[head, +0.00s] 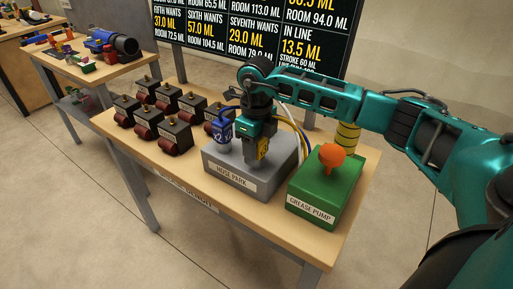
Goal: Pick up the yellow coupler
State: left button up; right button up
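The yellow coupler (263,149) stands on the grey block labelled HOSE PARK (228,181), mostly hidden behind my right gripper. My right gripper (250,150) points down at it from above, its fingers at the coupler's left side in the picture. The fingers overlap the coupler, so I cannot tell whether they are open or shut on it. A blue coupler (222,130) marked with a 2 stands on the same block, just left of the gripper. My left gripper is not in view.
A green GREASE PUMP box (322,195) with an orange knob (332,155) stands to the right. A yellow ribbed cylinder (347,138) is behind it. Several dark blocks with red-brown cylinders (175,135) fill the table's left side. Hoses (297,125) rise behind the gripper.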

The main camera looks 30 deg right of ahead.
jog(key=c, duration=0.6)
notch_tip(320, 180, up, 20)
jog(key=p, duration=0.1)
